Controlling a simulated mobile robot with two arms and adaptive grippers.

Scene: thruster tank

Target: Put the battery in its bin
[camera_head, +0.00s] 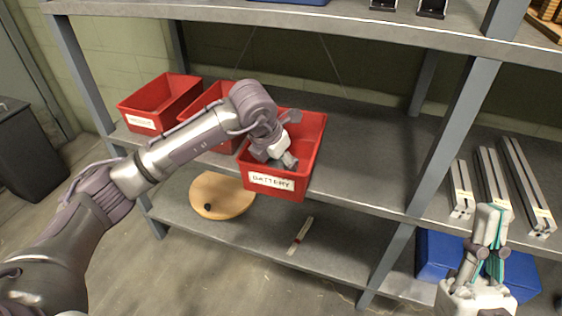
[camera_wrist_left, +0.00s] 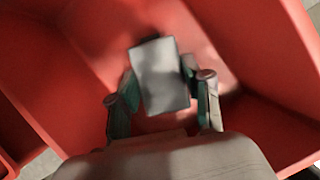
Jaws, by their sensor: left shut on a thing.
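The red bin labelled BATTERY (camera_head: 315,128) stands on the middle shelf, rightmost of the red bins. My left gripper (camera_head: 287,158) reaches down into it. In the left wrist view my left gripper (camera_wrist_left: 165,95) is shut on the grey battery (camera_wrist_left: 162,75), with a finger on each side. Red bin walls surround the battery there; I cannot tell whether it touches the floor of the bin. In the head view the battery is mostly hidden by the gripper. My right gripper (camera_head: 490,222) is at the lower right, and its fingers look close together around nothing.
Two more red bins, one at the far left (camera_head: 160,98) and one in the middle (camera_head: 208,100), stand beside it. Long metal rails (camera_head: 493,180) lie on the right shelf. A round wooden board (camera_head: 222,195) is on the lower shelf. A shelf post (camera_head: 452,125) stands right of the bin.

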